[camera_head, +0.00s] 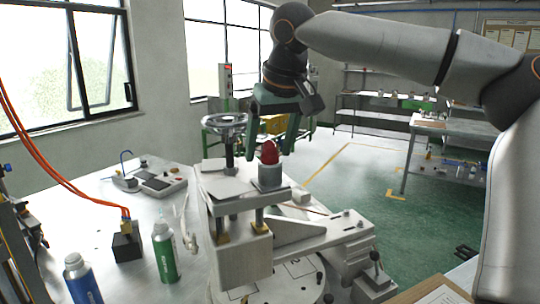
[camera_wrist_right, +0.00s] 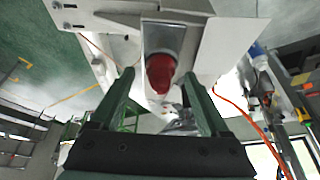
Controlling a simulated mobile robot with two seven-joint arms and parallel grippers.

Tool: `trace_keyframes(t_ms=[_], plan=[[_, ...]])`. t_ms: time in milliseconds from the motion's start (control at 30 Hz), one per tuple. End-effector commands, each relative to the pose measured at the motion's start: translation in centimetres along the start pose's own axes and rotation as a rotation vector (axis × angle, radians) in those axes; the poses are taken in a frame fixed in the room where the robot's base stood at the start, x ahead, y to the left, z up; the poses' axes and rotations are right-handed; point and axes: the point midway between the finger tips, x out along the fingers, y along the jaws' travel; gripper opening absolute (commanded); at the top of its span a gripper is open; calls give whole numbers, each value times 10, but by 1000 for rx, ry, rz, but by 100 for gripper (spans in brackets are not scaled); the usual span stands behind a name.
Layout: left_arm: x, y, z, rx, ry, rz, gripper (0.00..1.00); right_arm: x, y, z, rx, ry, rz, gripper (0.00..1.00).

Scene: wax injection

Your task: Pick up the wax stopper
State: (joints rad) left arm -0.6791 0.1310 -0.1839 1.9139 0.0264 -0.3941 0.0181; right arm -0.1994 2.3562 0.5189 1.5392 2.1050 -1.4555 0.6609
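The wax stopper, seen as a red rounded piece (camera_head: 269,152), sits on top of a grey-white cylinder (camera_head: 270,177) on the injection machine. In the right wrist view the red piece (camera_wrist_right: 160,73) shows between the tips of the two green fingers. My right gripper (camera_head: 272,143) points down over it, fingers apart and holding nothing. Whether a finger touches the red piece cannot be told. My left gripper is not in view.
The machine's handwheel (camera_head: 225,124) stands just left of the red piece. A green bottle (camera_head: 164,251) and a blue bottle (camera_head: 82,281) stand on the workbench (camera_head: 110,195). A black block (camera_head: 127,247) has orange hoses. Shelves (camera_head: 385,103) stand at the back.

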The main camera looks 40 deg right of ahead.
Motion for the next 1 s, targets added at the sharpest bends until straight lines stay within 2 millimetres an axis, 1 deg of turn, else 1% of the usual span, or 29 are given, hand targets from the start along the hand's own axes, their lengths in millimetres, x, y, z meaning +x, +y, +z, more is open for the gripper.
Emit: trace_keyframes(t_ms=[33, 67, 600, 700, 1000], plan=[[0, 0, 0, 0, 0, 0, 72, 0, 0, 0, 0, 0, 0, 74], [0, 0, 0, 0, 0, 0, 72, 0, 0, 0, 0, 0, 0, 70], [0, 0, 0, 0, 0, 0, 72, -1, 0, 0, 0, 1, -1, 10], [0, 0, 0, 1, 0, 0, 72, -1, 0, 0, 0, 1, -1, 0], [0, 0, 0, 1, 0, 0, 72, -1, 0, 0, 0, 1, -1, 0]])
